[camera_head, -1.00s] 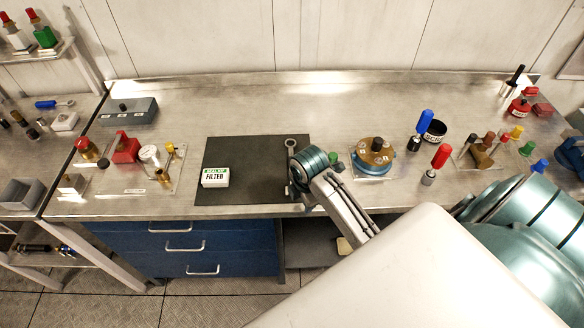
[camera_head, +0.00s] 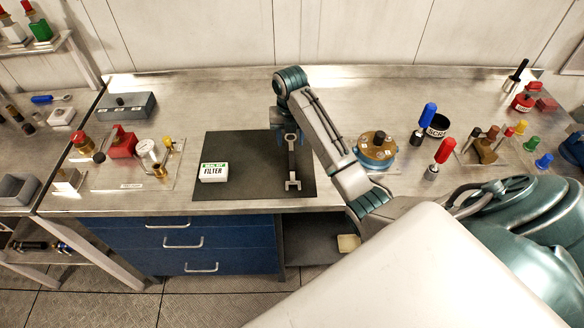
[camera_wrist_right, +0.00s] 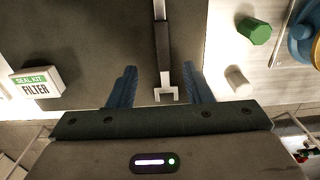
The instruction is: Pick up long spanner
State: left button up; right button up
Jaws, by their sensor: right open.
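The long spanner (camera_head: 292,165) lies on the dark mat (camera_head: 235,150), its open jaw end toward the bench's front edge. My right gripper (camera_head: 285,130) is above the spanner's far part and hides its far end in the head view. In the right wrist view the spanner (camera_wrist_right: 162,50) runs between the two blue fingers of my right gripper (camera_wrist_right: 158,85). The fingers are apart on either side of the spanner, with a gap to each. My left gripper is in neither view.
A seal kit filter box (camera_head: 213,172) sits on the mat left of the spanner. A round blue-and-brass unit (camera_head: 376,150) stands to the right.

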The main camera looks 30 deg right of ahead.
aim_at(292, 160)
notch_tip(292, 160, down, 3)
jog(key=shift+r+p, duration=0.15)
jog(key=shift+p, duration=0.3)
jog(key=f+p, duration=0.2)
jog(key=f, duration=0.1)
jog(key=f+p, duration=0.1)
jog(key=shift+s+f, duration=0.2)
jog(key=shift+s, duration=0.2)
jog(key=shift+w+f, duration=0.1)
jog(key=shift+f, duration=0.45)
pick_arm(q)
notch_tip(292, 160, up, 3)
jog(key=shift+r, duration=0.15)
pick_arm(e)
grip_shut()
